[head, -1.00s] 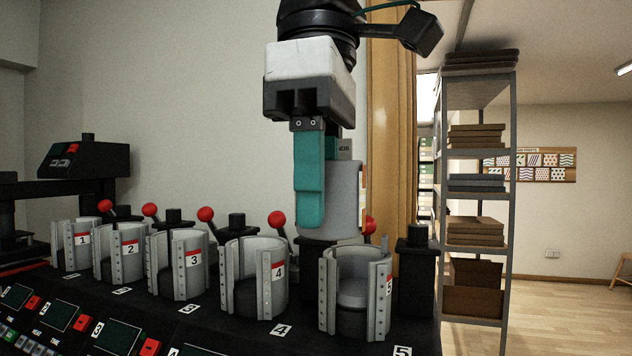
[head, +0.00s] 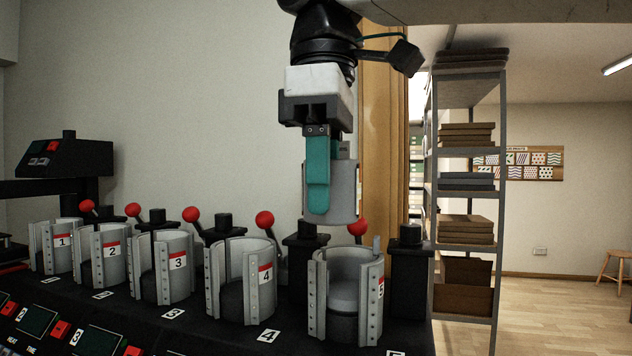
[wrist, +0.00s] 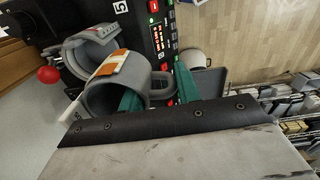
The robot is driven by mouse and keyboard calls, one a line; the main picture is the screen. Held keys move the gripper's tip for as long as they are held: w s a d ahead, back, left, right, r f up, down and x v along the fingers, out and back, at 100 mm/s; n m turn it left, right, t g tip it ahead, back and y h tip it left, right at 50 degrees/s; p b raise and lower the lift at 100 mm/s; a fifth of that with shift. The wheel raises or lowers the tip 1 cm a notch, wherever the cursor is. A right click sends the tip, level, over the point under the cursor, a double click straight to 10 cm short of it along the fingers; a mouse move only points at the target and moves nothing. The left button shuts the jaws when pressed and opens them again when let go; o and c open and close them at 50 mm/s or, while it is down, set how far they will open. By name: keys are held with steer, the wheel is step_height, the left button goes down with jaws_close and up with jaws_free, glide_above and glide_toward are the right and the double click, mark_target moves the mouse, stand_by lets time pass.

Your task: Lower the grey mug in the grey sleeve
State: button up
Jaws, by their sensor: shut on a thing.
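My gripper (head: 318,205), with teal fingers, is shut on the grey mug (head: 345,190) and holds it upright in the air. In the head view the mug hangs above the open-topped grey sleeve (head: 318,295) numbered 5, apart from it and nearly in line with it. In the wrist view the mug (wrist: 100,100) shows an orange and white patch, and its handle lies between the fingers (wrist: 158,92). Sleeve 5 (wrist: 75,55) shows beyond the mug there. Sleeve 5 looks empty of any mug; the exact sideways or depth offset is hard to tell.
More grey sleeves, numbered 4 (head: 262,295), 3 (head: 178,275), 2 (head: 110,262) and 1 (head: 62,250), stand in a row to the left. Red-knobbed levers, one with a knob (head: 358,227) near sleeve 5, stand behind. A shelf rack (head: 467,180) is at right.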

steer(key=shift+w+d, duration=1.75)
steer(key=shift+w, duration=3.05)
step_height(320, 180, down, 12)
steer(key=o, duration=1.2)
steer(key=shift+c, duration=0.2)
steer(key=shift+f, duration=0.1)
step_height(320, 180, up, 8)
